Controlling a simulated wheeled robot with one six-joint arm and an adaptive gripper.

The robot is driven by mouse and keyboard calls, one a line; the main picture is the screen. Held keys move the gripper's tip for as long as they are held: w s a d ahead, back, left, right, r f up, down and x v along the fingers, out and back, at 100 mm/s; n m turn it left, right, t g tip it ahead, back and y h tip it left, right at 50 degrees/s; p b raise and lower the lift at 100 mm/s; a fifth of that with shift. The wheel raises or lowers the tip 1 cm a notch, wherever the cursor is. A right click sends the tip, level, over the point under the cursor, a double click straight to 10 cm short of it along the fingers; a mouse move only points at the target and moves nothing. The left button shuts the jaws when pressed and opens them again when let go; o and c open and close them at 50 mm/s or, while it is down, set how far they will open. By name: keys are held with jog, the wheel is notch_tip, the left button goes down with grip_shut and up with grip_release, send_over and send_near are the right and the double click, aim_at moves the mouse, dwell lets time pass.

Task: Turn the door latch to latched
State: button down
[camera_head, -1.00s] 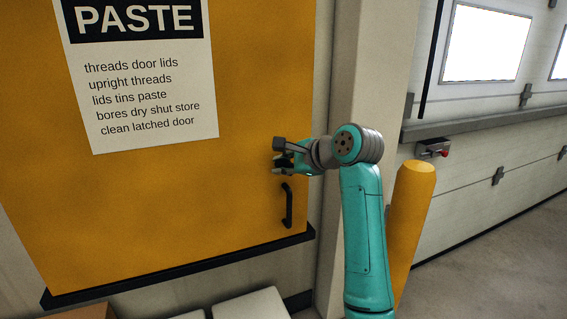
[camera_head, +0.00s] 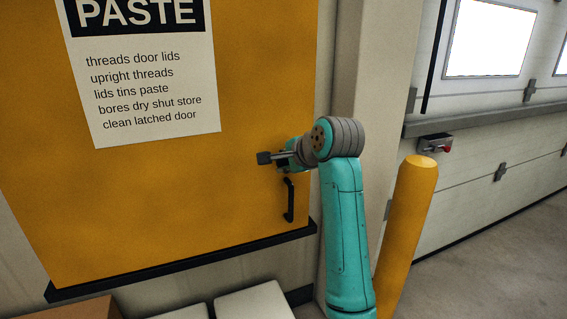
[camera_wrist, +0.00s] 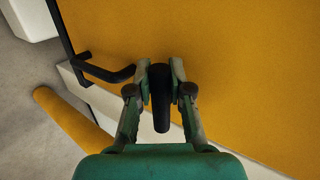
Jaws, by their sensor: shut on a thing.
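The door latch is a dark, rounded lever (camera_wrist: 160,108) in the wrist view, between the two fingers of my gripper (camera_wrist: 160,78). The fingers are closed on it from both sides. The handle also shows at the left in the wrist view (camera_wrist: 106,73), apart from my fingers. The lever's exact angle against the door cannot be told.
A yellow bollard (camera_head: 408,215) stands close to the right of my arm. Pale boxes (camera_head: 255,303) and a brown box (camera_head: 85,308) lie below the door. A black sill (camera_head: 180,265) runs along its bottom edge. Open floor (camera_head: 490,270) is at the right.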

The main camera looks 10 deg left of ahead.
jog(key=c, duration=1.3)
grip_release()
jog(key=v, duration=1.2)
